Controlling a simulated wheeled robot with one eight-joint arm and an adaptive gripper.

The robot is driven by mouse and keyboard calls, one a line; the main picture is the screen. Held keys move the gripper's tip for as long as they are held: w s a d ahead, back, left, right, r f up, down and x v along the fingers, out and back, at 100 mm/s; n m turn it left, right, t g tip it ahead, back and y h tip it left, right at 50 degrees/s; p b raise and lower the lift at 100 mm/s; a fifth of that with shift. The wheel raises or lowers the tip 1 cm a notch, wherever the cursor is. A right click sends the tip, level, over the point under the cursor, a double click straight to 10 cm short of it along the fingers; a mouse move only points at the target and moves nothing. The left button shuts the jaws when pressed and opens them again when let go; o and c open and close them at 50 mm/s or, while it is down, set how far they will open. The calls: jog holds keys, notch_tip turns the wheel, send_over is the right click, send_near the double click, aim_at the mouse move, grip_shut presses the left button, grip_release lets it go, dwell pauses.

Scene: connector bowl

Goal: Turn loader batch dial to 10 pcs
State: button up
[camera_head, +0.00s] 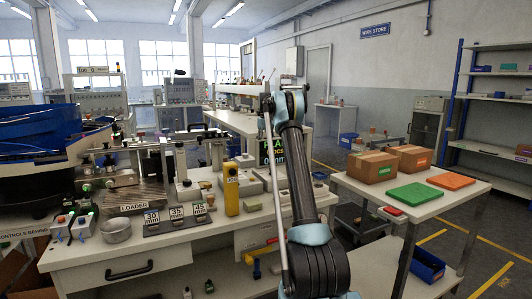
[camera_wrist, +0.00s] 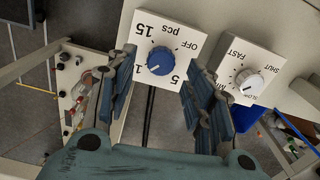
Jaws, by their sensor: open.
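In the wrist view the blue batch dial (camera_wrist: 160,61) sits on a white plate (camera_wrist: 188,26) that appears upside down. The plate reads OFF, 15, pcs and 5, with a "1" at lower left partly hidden by a finger. A small light mark on the knob seems to face the lower left, towards that partly hidden label. My gripper (camera_wrist: 161,66) is open, with one finger on each side of the dial; I cannot tell whether either touches it. In the head view my arm rises at the centre, and I cannot make out the dial or gripper.
A second white plate with a white knob (camera_wrist: 249,81), marked FAST, SLOW and SHUT, lies close right of my right finger. In the head view, a workbench (camera_head: 100,269) holds the LOADER station and a yellow block (camera_head: 231,197). A side table (camera_head: 446,212) carries boxes (camera_head: 371,166).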

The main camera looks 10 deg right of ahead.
jog(key=shift+f, duration=1.55)
jog(key=c, duration=1.1)
